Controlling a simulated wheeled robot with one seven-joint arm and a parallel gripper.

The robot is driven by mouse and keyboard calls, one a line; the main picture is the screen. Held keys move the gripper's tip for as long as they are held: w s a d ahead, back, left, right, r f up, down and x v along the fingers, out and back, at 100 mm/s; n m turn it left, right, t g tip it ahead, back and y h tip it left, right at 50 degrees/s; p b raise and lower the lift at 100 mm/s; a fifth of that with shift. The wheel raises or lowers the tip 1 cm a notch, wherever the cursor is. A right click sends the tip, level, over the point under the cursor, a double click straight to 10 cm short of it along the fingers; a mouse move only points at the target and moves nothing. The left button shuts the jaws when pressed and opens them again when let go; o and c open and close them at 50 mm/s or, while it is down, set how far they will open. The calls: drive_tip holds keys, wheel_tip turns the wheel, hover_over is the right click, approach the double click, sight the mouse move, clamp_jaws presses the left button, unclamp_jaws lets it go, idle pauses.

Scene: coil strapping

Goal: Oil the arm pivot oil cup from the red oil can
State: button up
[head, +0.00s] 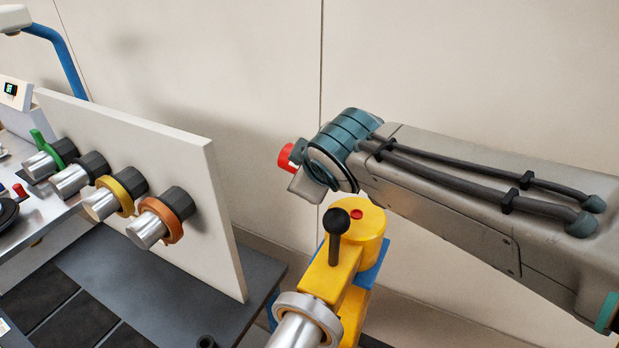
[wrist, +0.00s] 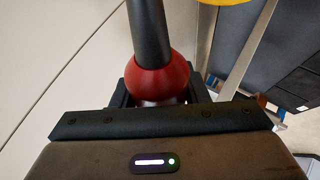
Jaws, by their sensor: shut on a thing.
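My gripper (wrist: 158,97) is shut on the red oil can (wrist: 155,80), whose dark spout points away toward the top of the wrist view. In the head view a red part of the can (head: 286,158) shows at the left end of my arm, and my wrist hides the rest. The yellow arm (head: 328,277) has a round pivot head, with a small red spot (head: 356,214) on top that looks like the oil cup. In the head view the can appears above and left of this pivot, apart from it. A yellow edge (wrist: 226,3) shows at the top of the wrist view.
A black-knobbed lever (head: 335,222) stands upright on the yellow arm, close to the pivot. A pale upright panel (head: 190,165) at left carries several metal rollers with coloured rings. A dark platform (head: 150,300) lies below it. A plain wall is behind.

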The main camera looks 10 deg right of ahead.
drive_tip(key=shift+r, duration=0.3)
drive_tip(key=shift+t+y+b, duration=0.3)
drive_tip(key=shift+b, duration=0.1)
drive_tip(key=shift+s+d+r+b, duration=0.1)
drive_tip(key=shift+r+b, duration=0.15)
drive_tip(key=shift+b, duration=0.3)
drive_tip(key=shift+r, duration=0.15)
drive_tip(key=shift+p, duration=0.4)
idle(0.9)
drive_tip(key=shift+f+p, duration=0.25)
drive_tip(key=shift+p, duration=0.15)
drive_tip(key=shift+f+g+h+p, duration=0.4)
drive_tip(key=shift+f+g+h, duration=0.15)
drive_tip(key=shift+f, duration=0.2)
